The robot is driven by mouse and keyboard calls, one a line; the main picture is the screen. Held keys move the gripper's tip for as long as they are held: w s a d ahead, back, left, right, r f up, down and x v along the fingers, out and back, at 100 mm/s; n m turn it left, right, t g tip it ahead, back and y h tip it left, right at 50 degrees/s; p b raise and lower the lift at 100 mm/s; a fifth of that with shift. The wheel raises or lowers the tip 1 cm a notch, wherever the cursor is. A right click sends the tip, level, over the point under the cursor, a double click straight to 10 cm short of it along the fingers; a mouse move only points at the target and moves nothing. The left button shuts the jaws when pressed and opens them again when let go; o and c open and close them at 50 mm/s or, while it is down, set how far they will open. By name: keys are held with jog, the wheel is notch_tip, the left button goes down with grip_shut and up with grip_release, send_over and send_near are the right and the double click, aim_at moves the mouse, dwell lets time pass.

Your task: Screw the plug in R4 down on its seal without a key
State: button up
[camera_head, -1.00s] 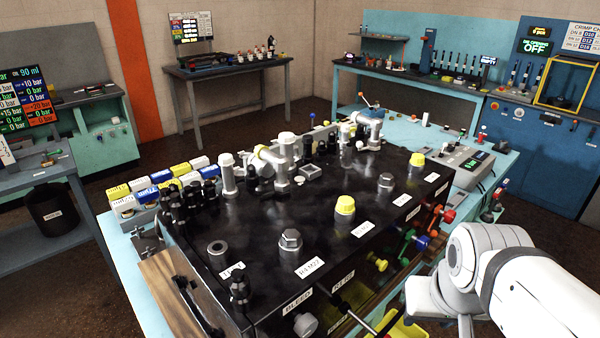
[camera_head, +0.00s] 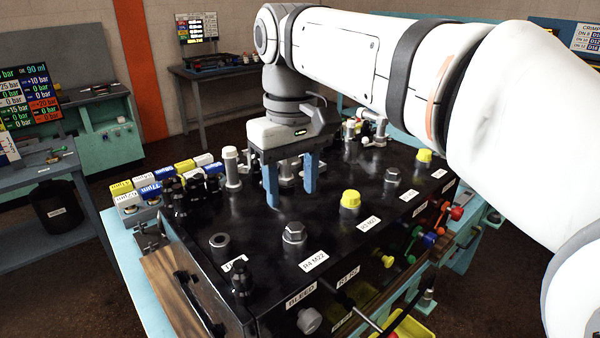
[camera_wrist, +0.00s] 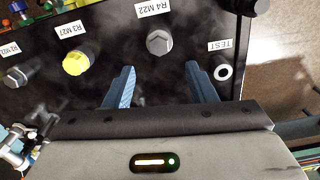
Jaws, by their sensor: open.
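The plug in R4 is a grey metal hex head (camera_head: 293,232) on the black manifold top (camera_head: 270,275), by the label "R4 M22" (camera_head: 314,261). In the wrist view the R4 plug (camera_wrist: 159,41) lies just beyond the fingertips, roughly between them in picture width. My gripper (camera_head: 291,201) is open, its two blue fingers pointing down and empty. It hangs over the manifold, behind the R4 plug in the head view and apart from it. I cannot tell whether the plug sits on its seal.
A yellow cap (camera_head: 350,199) and a grey hex plug (camera_head: 391,175) stand along the same row. The TEST port (camera_head: 219,241) is on the other side of R4. Tall fittings (camera_head: 232,168) stand behind. Coloured knobs (camera_head: 456,213) stick out from the manifold's front.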

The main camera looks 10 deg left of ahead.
aim_at(294, 223)
notch_tip(294, 223, down, 7)
jog(key=shift+d+r, duration=0.1)
jog(key=shift+r, duration=0.05)
jog(key=shift+c, duration=0.3)
jog(key=c, duration=1)
jog(key=shift+w+m+p, duration=0.1)
jog(key=shift+m+p, duration=0.25)
jog(key=shift+m, duration=1.15)
grip_shut()
jog(key=o, duration=1)
grip_release()
jog(key=shift+o, duration=0.2)
notch_tip(294, 223, up, 8)
jog(key=shift+f, duration=0.15)
jog(key=shift+d, duration=0.1)
